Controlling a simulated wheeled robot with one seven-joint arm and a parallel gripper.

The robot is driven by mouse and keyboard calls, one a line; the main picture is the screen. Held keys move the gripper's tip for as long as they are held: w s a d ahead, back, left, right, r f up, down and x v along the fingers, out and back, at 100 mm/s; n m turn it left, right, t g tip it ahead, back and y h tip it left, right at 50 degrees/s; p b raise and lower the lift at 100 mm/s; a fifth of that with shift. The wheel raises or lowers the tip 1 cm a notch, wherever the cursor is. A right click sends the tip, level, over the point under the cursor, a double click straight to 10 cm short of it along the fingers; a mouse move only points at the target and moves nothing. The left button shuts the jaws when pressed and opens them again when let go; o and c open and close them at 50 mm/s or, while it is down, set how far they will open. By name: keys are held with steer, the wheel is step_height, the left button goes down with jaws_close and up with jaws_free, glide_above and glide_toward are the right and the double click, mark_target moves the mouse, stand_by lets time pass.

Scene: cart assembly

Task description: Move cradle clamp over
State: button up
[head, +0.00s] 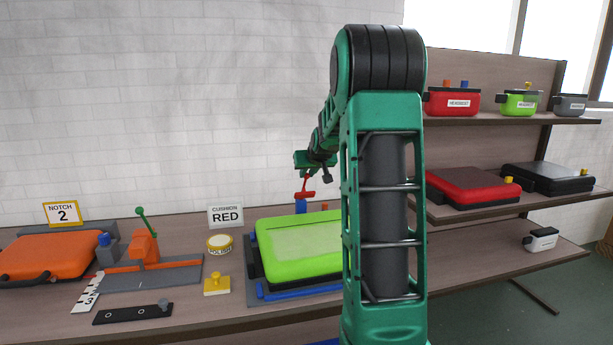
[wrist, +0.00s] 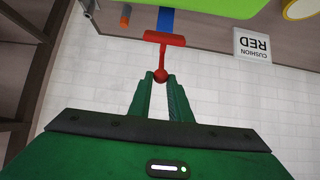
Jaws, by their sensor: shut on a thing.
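The cradle clamp is a red lever (head: 305,188) with a crossbar and a ball end, above a blue post (head: 301,207) at the back edge of the cradle. My gripper (head: 307,172) reaches it from above and behind the cradle. In the wrist view, my gripper (wrist: 161,80) is shut on the ball end of the red lever (wrist: 170,38), and its crossbar points toward the green case. The cradle (head: 265,293) has blue and dark edges and holds a bright green case (head: 290,245). My arm hides the right part of both.
A "CUSHION RED" sign (head: 226,215), a round tin (head: 220,243) and a yellow knobbed block (head: 216,284) stand left of the cradle. An orange case (head: 50,254) and an orange fixture (head: 144,247) are farther left. Shelves with red, green and dark items are on the right.

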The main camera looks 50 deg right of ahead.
steer(key=shift+w+d+r, duration=0.55)
steer(key=shift+w+r, duration=0.05)
steer(key=shift+w, duration=0.25)
steer(key=shift+w+d+r, duration=0.55)
steer(key=shift+w, duration=0.3)
steer(key=o, duration=0.9)
steer(key=v, duration=1)
steer(key=shift+s+a+r, duration=0.2)
steer(key=shift+s, duration=0.05)
steer(key=s+a+f+g+y, duration=0.2)
steer(key=s+a+f, duration=0.4)
steer(key=s+a, duration=0.4)
steer(key=s+a+f+g+y, duration=0.2)
steer(key=s+a+f+g, duration=0.2)
steer(key=s+a, duration=0.5)
steer(key=s+a+f+g+y, duration=0.1)
steer(key=s+a+f, duration=0.7)
steer(key=s, duration=0.9)
steer(key=shift+s+a+f+g+y, duration=0.1)
steer(key=shift+a+f+g+y, duration=0.1)
steer(key=shift+a+g, duration=0.35)
steer(key=shift+s+a+f+g+y, duration=0.1)
steer(key=shift+a+f+g+y, duration=0.2)
steer(key=shift+a, duration=0.5)
